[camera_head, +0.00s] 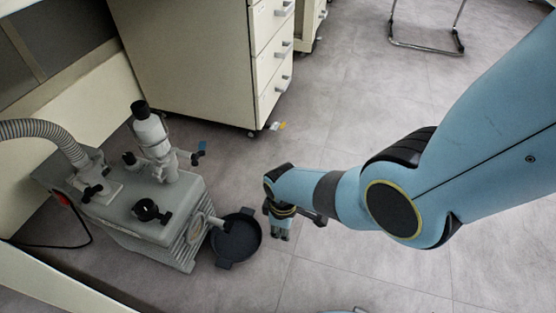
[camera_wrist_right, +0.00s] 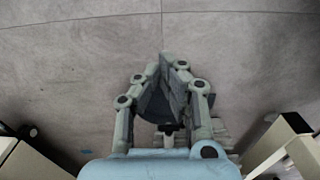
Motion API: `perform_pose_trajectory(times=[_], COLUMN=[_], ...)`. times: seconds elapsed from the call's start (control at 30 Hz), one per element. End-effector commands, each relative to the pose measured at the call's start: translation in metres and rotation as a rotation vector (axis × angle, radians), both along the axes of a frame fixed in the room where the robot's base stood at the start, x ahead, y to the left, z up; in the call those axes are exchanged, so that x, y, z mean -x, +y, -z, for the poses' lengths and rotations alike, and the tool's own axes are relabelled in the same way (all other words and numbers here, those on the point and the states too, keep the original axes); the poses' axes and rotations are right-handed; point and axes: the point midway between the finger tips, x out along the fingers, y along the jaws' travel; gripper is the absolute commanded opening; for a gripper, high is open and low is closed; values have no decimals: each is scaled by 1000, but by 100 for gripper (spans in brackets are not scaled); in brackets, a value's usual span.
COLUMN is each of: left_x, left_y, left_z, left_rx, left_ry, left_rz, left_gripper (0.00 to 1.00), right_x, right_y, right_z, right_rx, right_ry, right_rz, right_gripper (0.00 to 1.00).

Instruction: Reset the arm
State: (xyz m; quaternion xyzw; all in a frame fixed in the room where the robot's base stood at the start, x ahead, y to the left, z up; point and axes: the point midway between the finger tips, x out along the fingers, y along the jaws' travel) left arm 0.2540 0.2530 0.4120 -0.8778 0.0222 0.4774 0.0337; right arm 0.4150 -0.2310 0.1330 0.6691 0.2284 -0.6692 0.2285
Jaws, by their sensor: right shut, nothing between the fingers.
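My right arm comes in from the right in the head view, and its gripper (camera_head: 281,234) hangs low over the floor, just right of the black pan. In the right wrist view the same gripper (camera_wrist_right: 167,66) has its fingers drawn together at the tips with nothing held. A dark shape, apparently the pan (camera_wrist_right: 153,104), shows between and behind the fingers. My left gripper is not in view.
A grey pump (camera_head: 160,215) with a ribbed hose (camera_head: 45,130) stands at the left. The black pan (camera_head: 222,262) lies at its right side. A drawer cabinet (camera_head: 190,60) stands behind. A metal chair frame (camera_head: 425,47) is at the top right.

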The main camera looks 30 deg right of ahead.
Motion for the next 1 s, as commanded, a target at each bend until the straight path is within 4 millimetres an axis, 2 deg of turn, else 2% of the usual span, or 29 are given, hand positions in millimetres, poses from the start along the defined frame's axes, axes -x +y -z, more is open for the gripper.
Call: perform_pose_trajectory(times=[0.37, 0.47, 0.57, 0.67, 0.8, 1.0], left_x=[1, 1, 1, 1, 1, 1], left_y=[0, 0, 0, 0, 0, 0], left_z=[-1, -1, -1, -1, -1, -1], left_rx=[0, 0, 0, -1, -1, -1], left_ry=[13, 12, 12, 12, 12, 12], left_rz=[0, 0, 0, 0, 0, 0], left_gripper=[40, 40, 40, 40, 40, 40], right_x=[4, 17, 38, 65, 99, 129], right_y=[-2, -8, -17, -25, -32, -32], right_z=[0, -1, -10, -33, -84, -154], right_rx=[2, 6, 9, 6, -18, -63], right_ry=[-8, -43, -107, -188, -301, -409], right_rz=[12, 55, 131, 219, 332, 432], right_gripper=[0, 0, 0, 0, 0, 0])
